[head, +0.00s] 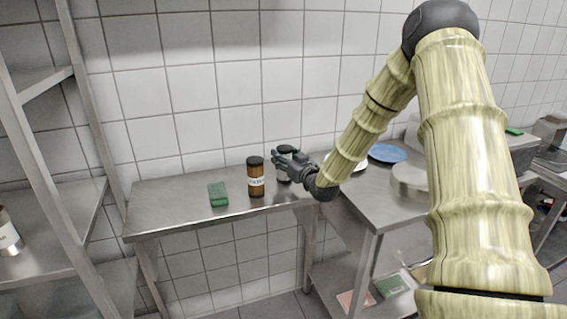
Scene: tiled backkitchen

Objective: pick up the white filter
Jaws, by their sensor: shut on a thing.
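My gripper (280,161) is dark and reaches in from the right over the right end of the steel table (165,208). It is shut on a small pale thing (283,177) with a dark round top, mostly hidden behind the fingers. I cannot tell whether this is the white filter, or whether it touches the table. No other thing is clearly a white filter; a white edge (360,165) behind my arm is too hidden to name.
A brown jar (256,180) with a black lid and white label stands just left of my gripper. A green block (218,194) lies farther left. A blue plate (387,153) and a round pale container (408,180) are on the right counter. A metal shelf (50,225) stands at left.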

